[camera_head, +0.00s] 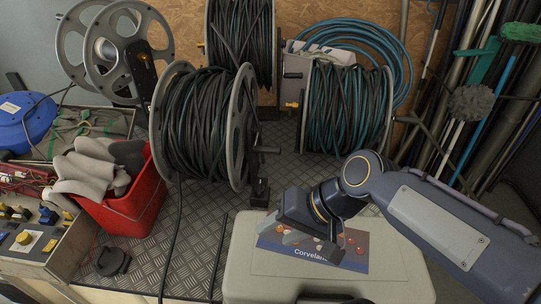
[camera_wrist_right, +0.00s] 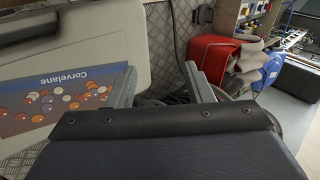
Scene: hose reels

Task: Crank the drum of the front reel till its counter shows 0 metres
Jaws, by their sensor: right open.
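The front reel (camera_head: 205,128) stands left of centre in the head view, its drum wound with dark hose between two grey flanges. A dark crank handle (camera_head: 266,150) sticks out at its right side. I cannot make out its counter or any reading. My right gripper (camera_head: 312,232) is open and empty over the pale case, to the right of and nearer than the reel, apart from the crank. The right wrist view shows its two grey fingers (camera_wrist_right: 162,85) spread, with dark hose partly visible beyond them. My left gripper is in no view.
A pale case (camera_head: 240,275) with a Corvelane label lies at the front. A red bin (camera_head: 135,210) with grey gloves stands left of the reel. Other reels (camera_head: 345,105) stand behind, and poles (camera_head: 490,90) lean at the right. Ridged metal floor shows between.

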